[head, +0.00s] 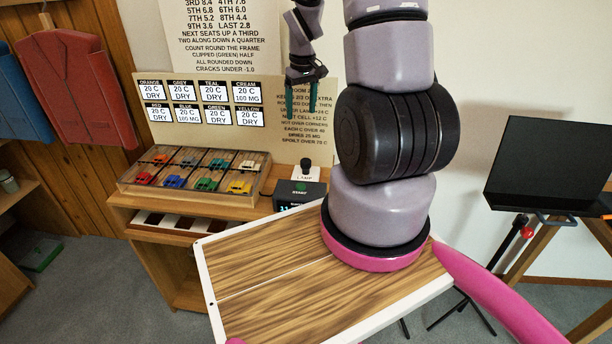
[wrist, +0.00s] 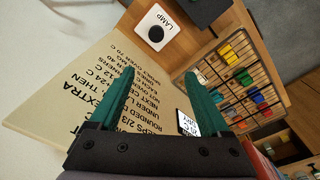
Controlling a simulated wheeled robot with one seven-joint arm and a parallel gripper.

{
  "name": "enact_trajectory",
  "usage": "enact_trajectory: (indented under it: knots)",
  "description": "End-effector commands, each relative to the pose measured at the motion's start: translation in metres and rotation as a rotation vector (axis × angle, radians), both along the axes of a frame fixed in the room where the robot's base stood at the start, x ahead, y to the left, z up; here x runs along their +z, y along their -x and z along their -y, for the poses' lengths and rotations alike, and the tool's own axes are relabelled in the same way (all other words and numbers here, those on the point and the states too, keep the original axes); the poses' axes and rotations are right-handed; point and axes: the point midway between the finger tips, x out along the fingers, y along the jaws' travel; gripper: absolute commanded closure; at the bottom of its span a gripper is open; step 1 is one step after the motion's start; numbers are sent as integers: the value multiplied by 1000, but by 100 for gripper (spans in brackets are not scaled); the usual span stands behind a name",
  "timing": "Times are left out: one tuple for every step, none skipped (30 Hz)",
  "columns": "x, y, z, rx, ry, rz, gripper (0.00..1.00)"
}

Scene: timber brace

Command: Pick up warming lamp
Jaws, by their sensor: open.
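The warming lamp (head: 305,167) looks like a small black knob-shaped piece on a white plate marked LAMP, on the wooden cabinet top right of the car case. In the wrist view the lamp (wrist: 156,34) is near the top centre, beyond my fingertips. My gripper (head: 300,106) has green fingers pointing down, above the lamp and clear of it. In the wrist view my gripper (wrist: 163,78) is open, with nothing between its fingers.
A gridded case of several toy cars (head: 196,171) stands left of the lamp. A dark box with a display (head: 299,195) stands just in front of it. A lettered board (head: 240,140) stands behind. A dark screen on a stand (head: 550,160) is at right.

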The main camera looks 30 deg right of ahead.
Motion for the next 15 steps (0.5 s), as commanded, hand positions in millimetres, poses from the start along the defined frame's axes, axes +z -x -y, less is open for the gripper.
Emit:
enact_trajectory:
  knots:
    - [-25, 0, 5, 22, -1, -32, 19]
    - [-37, 0, 7, 35, -2, -45, 19]
    - [-50, 0, 10, 51, -2, -58, 19]
    - [-59, 0, 12, 62, -3, -68, 19]
    - [-67, 1, 13, 72, -3, -76, 19]
    - [-76, 2, 15, 83, -5, -84, 19]
    - [-81, 2, 16, 90, -5, -90, 19]
    - [-86, 3, 16, 96, -5, -95, 19]
    - [-91, 3, 17, 102, -7, -99, 19]
    - [-95, 3, 17, 105, -7, -101, 19]
    - [-99, 3, 17, 107, -7, -103, 19]
    - [-105, 4, 18, 109, -7, -104, 19]
    - [-110, 4, 18, 109, -8, -106, 19]
    - [-115, 4, 17, 109, -8, -105, 19]
    - [-122, 4, 17, 108, -8, -106, 19]
